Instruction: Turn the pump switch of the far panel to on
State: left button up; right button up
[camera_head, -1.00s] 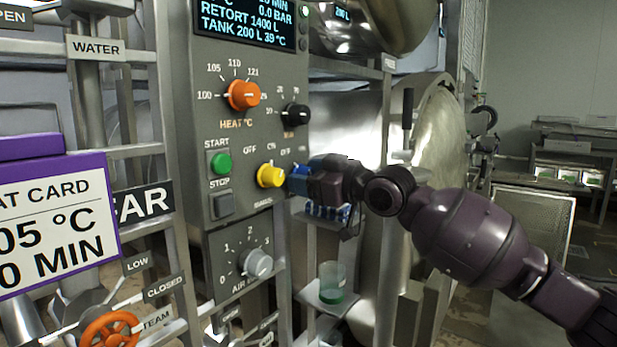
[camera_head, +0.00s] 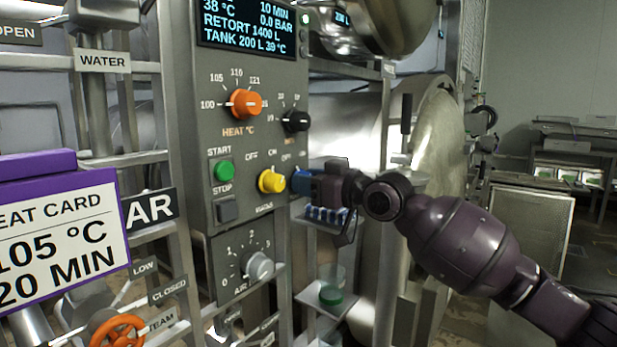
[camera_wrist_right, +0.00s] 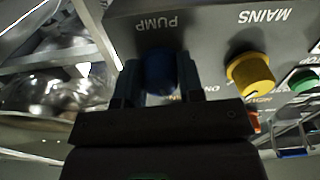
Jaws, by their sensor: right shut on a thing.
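The grey control panel (camera_head: 237,150) stands in the middle of the head view. The blue pump switch (camera_head: 301,181) is at its right edge, mostly hidden behind my right gripper (camera_head: 312,183). In the right wrist view the blue pump knob (camera_wrist_right: 160,72) lies between the two fingers of my right gripper (camera_wrist_right: 158,82), under the upside-down PUMP label. The gripper is shut on the knob. Which way the knob points cannot be told. My left gripper is not in view.
Beside the pump switch is the yellow mains knob (camera_head: 271,181). The panel also carries a green start button (camera_head: 224,170), an orange heat knob (camera_head: 246,103), a black knob (camera_head: 295,121) and a grey air knob (camera_head: 259,266). A purple-edged heat card (camera_head: 60,235) stands at left.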

jog(key=shift+s+r+m+p, duration=0.1)
jog(key=shift+r+m+p, duration=0.15)
jog(key=shift+m+p, duration=1)
jog(key=shift+m, duration=0.55)
jog(key=m+p, duration=0.3)
jog(key=m, duration=0.1)
jog(key=shift+f+m, duration=0.1)
jog(key=shift+m, duration=0.2)
pick_arm(q)
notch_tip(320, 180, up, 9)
jog(key=p, duration=0.1)
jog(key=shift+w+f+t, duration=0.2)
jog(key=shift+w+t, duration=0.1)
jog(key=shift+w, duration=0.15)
pick_arm(e)
jog(key=shift+f+m, duration=0.1)
jog(key=shift+m, duration=0.6)
pick_arm(q)
jog(key=shift+p, duration=0.3)
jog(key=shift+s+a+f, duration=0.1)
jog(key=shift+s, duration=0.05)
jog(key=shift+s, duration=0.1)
pick_arm(e)
jog(key=o, duration=0.9)
